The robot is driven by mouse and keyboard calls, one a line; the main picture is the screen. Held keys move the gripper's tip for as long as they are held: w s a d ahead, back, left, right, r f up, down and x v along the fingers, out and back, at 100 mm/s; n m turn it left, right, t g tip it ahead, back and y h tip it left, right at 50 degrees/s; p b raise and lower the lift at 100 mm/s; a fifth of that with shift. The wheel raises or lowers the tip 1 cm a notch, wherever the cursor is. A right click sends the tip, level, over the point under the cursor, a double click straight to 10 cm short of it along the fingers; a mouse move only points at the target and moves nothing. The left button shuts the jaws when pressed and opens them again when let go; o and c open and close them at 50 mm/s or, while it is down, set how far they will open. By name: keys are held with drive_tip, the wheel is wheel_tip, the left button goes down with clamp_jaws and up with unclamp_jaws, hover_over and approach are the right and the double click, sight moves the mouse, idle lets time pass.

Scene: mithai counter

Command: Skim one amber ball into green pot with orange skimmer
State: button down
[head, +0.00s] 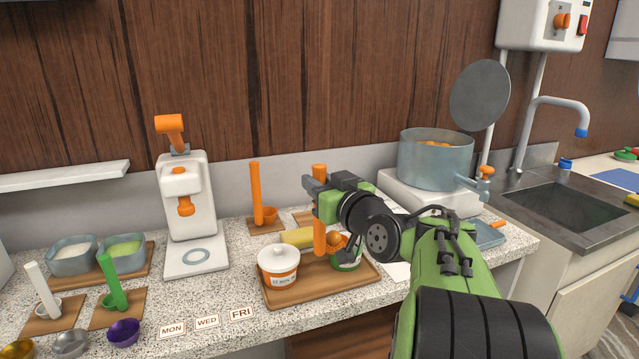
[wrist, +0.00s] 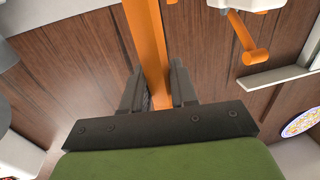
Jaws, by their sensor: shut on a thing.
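My gripper (head: 316,196) is shut on the upright handle of the orange skimmer (head: 319,239). In the wrist view the orange handle (wrist: 150,45) runs between the two dark fingers. The skimmer's bowl end is low, at or just above the green pot (head: 346,265) on the wooden tray. My arm hides part of that pot, and I cannot tell whether the bowl touches it or holds a ball. Amber balls (head: 434,143) show near the top of the large grey-blue pan (head: 420,165) at the back right.
The wooden tray (head: 318,293) also holds a white tub (head: 278,262) and a yellow item (head: 297,237). Another orange ladle (head: 256,193) stands behind it. A white press (head: 188,200) is to the left. A round grey lid (head: 479,94) stands behind the pan, and a sink (head: 570,207) is at right.

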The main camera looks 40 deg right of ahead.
drive_tip(key=w+d+r+m+g+y+p, duration=0.1)
drive_tip(key=w+d+m+g+p, duration=0.1)
drive_tip(key=d+m+p, duration=0.4)
drive_tip(key=d+p, duration=0.5)
drive_tip(key=p, duration=0.5)
drive_tip(key=shift+r+m, duration=0.3)
drive_tip(key=shift+m, duration=0.1)
drive_tip(key=shift+d+p, duration=0.15)
drive_tip(key=shift+p, duration=0.3)
drive_tip(key=w+d+f+m+y+p, duration=0.1)
drive_tip(key=d+f+m+p, duration=0.1)
drive_tip(key=d+p, duration=0.3)
drive_tip(key=m+p, duration=0.1)
drive_tip(key=p, duration=0.3)
drive_tip(key=shift+d+g, duration=0.3)
drive_tip(key=shift+g, duration=0.1)
drive_tip(key=shift+f+b, duration=0.1)
drive_tip(key=shift+b, duration=0.3)
